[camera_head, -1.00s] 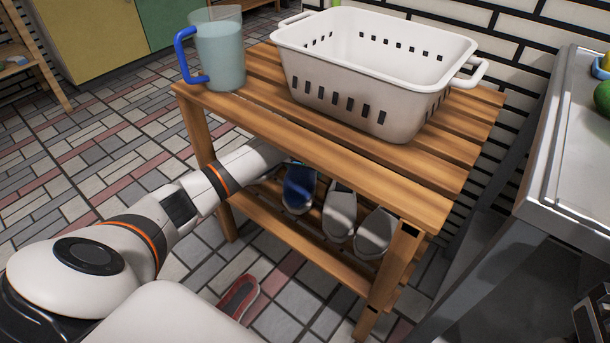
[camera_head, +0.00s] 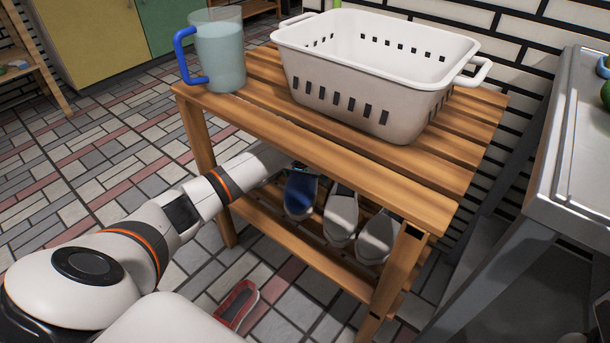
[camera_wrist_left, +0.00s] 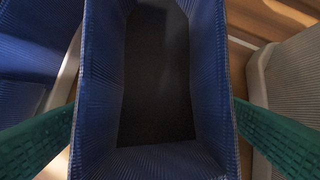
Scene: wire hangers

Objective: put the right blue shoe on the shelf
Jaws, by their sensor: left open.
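A blue shoe (camera_head: 300,194) sits on the lower shelf (camera_head: 268,228) of the wooden rack, left of the grey shoes. My left arm reaches in under the rack's top, which hides most of the hand in the head view. In the left wrist view, my left gripper (camera_wrist_left: 155,138) is open, with its green fingers on either side of the blue shoe (camera_wrist_left: 152,160), close to its sides. I cannot tell whether they touch it. Another blue shoe (camera_wrist_left: 28,45) shows at the left edge there.
Two grey shoes (camera_head: 341,216) (camera_head: 377,238) stand right of the blue shoe; a pale one shows close to the right finger (camera_wrist_left: 290,80). A white basket (camera_head: 345,85) and a pitcher (camera_head: 220,55) stand on the rack's top (camera_head: 330,150).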

